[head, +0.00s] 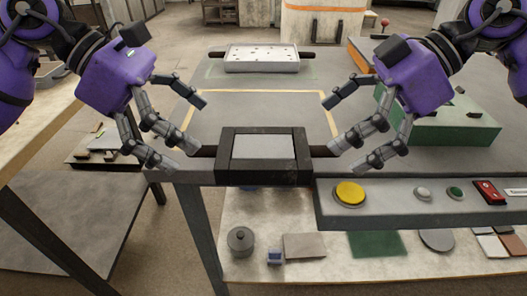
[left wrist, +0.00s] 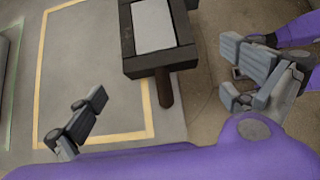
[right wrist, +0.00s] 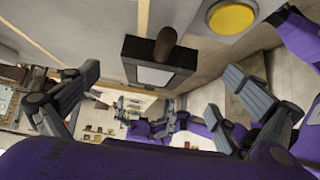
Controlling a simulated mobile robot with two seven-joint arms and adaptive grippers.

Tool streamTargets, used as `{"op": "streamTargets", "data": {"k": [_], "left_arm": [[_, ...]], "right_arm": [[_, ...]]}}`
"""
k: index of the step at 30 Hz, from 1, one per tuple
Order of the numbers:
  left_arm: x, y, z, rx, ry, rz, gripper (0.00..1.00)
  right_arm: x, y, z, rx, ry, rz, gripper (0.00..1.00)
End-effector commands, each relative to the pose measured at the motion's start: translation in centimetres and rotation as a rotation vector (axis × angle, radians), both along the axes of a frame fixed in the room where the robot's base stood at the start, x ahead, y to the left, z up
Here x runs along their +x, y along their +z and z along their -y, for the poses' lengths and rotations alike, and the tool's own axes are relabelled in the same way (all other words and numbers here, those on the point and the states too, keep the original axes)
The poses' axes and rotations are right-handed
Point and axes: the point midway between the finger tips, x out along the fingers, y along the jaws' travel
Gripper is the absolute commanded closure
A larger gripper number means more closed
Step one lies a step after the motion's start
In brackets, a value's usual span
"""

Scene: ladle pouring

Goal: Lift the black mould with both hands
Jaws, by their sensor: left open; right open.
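The black mould (head: 264,178) is a square block with a light grey filled top, at the front edge of the table. A dark handle sticks out on each side of it. My left gripper (head: 196,128) is open at the mould's left handle (head: 205,151). My right gripper (head: 332,126) is open at the right handle (head: 320,151). Neither gripper is closed on a handle. The mould also shows in the left wrist view (left wrist: 128,52) and in the right wrist view (right wrist: 191,57).
A white perforated tray (head: 262,66) with dark handles stands at the back of the table. A yellow outline (head: 258,92) marks the tabletop between. A yellow button (head: 349,193) is on the front panel to the right. A green block (head: 452,125) lies at the right.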

Motion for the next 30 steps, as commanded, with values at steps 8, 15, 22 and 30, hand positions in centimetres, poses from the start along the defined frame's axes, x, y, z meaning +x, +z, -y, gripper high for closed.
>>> {"op": "streamTargets", "data": {"k": [8,15,22,30], "left_arm": [[-0.1,-3.1,3.1,-0.002,-0.003,-0.003,0.00],[-0.1,-4.4,4.5,-0.001,-0.002,-0.001,0.00],[-0.1,-4.5,4.6,-0.002,-0.001,-0.001,0.00],[0.0,-4.5,4.5,-0.002,-0.001,-0.001,0.26]], "right_arm": [[-0.1,-3.1,-3.1,0.001,0.005,-0.001,0.00],[0.0,-4.4,-4.4,0.000,0.002,0.001,0.00],[0.0,-4.5,-4.5,0.001,0.001,0.001,0.00],[0.0,-4.5,-4.5,0.000,0.001,0.001,0.26]]}}
